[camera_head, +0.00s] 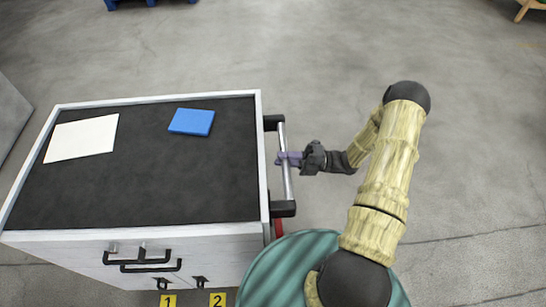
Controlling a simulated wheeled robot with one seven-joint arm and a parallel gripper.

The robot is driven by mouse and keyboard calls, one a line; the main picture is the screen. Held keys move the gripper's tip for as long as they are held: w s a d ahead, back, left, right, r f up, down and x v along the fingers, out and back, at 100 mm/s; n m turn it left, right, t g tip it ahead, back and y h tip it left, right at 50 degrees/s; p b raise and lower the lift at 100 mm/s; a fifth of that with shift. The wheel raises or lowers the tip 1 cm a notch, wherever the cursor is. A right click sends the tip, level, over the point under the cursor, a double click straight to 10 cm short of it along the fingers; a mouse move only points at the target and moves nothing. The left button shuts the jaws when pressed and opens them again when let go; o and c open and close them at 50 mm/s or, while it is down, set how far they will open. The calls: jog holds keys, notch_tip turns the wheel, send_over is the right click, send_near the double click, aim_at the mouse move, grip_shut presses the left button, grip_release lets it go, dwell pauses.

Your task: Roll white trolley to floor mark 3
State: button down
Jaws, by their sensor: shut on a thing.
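The white trolley (262,165) stands at the left of the head view, with a dark top inside a white rim. Black handles show on its near side. A grey push bar (287,185) on black brackets runs along its right side. My gripper (289,159) is shut on the push bar, reaching it from the right. Floor mark 1 (168,301) and floor mark 2 (218,300) are yellow plates at the bottom edge, just below the trolley's near side. Floor mark 3 is not visible.
A white sheet (82,138) and a blue block (192,121) lie on the trolley top. A grey box-like thing (10,115) stands at the left edge. A blue object (150,2) and a wooden piece (528,8) are at the far edge. The concrete floor beyond and right is clear.

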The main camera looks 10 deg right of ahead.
jog(key=shift+a+f, duration=0.1)
jog(key=shift+f, duration=0.05)
jog(key=c, duration=1.2)
grip_release()
jog(key=shift+c, duration=0.2)
jog(key=b+v, duration=0.2)
jog(key=v, duration=1.5)
jog(key=shift+d, duration=0.3)
jog(key=shift+f, duration=0.1)
